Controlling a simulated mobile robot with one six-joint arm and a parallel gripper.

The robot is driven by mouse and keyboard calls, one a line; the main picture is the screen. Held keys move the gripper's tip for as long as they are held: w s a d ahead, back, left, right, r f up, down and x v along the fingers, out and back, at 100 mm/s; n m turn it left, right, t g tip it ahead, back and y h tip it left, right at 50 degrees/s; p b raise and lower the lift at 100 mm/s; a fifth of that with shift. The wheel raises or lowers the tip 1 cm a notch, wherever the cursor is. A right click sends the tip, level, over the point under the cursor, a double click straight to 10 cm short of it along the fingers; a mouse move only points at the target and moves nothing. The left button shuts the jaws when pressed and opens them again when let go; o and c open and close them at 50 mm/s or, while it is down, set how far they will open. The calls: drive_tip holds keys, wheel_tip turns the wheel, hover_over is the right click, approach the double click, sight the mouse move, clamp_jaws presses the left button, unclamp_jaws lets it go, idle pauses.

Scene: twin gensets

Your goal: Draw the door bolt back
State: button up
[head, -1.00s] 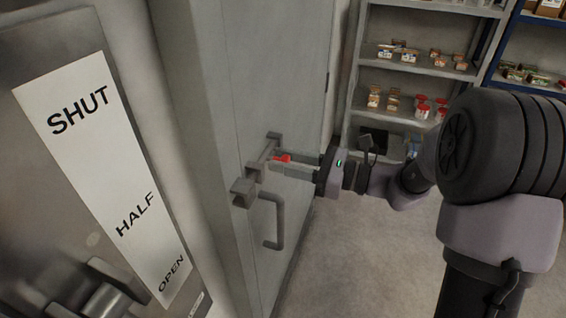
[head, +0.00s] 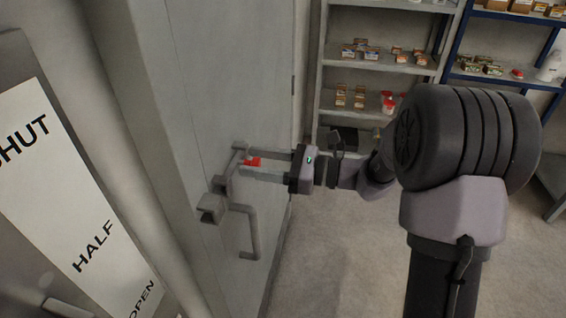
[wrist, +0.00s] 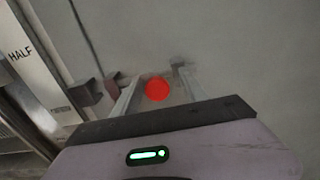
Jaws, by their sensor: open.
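The door bolt (head: 229,174) is a grey bar in brackets on the grey door, above the pull handle. Its red knob (head: 252,161) sticks out from the door; it also shows as a red disc in the wrist view (wrist: 157,89). My gripper (head: 246,164) reaches in from the right with its jaws open. Its two fingers lie on either side of the red knob, with the knob between them in the wrist view. Gaps show between knob and fingers there; contact is not clear. Part of the bolt is hidden by the fingers.
A grey pull handle (head: 254,232) sits below the bolt. A block-shaped catch (head: 211,207) is at the door's edge by the frame. A SHUT/HALF/OPEN plate (head: 70,205) is at left. Shelves (head: 381,70) stand behind. The floor (head: 335,255) is clear.

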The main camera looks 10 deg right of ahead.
drive_tip(key=p+v, duration=0.1)
drive_tip(key=v, duration=1.6)
drive_tip(key=shift+d+p, duration=0.2)
drive_tip(key=shift+p, duration=0.2)
drive_tip(key=shift+s+r, duration=0.1)
drive_tip(key=s+a+f+n+g+h+b, duration=0.2)
drive_tip(key=s+a+n+g+h+b, duration=0.15)
drive_tip(key=s+a+n+g, duration=0.3)
drive_tip(key=s+f+n+t+h+b, duration=0.2)
drive_tip(key=s+n+t+h, duration=0.1)
drive_tip(key=s+n+h, duration=0.2)
drive_tip(key=s+a+f+n+t+h+b, duration=0.1)
drive_tip(key=s+f+n+t+h+b, duration=0.2)
drive_tip(key=s+n+h, duration=0.3)
drive_tip(key=shift+s+a, duration=0.3)
drive_tip(key=shift+s, duration=0.8)
drive_tip(key=shift+f+h, duration=0.15)
drive_tip(key=shift+h, duration=0.1)
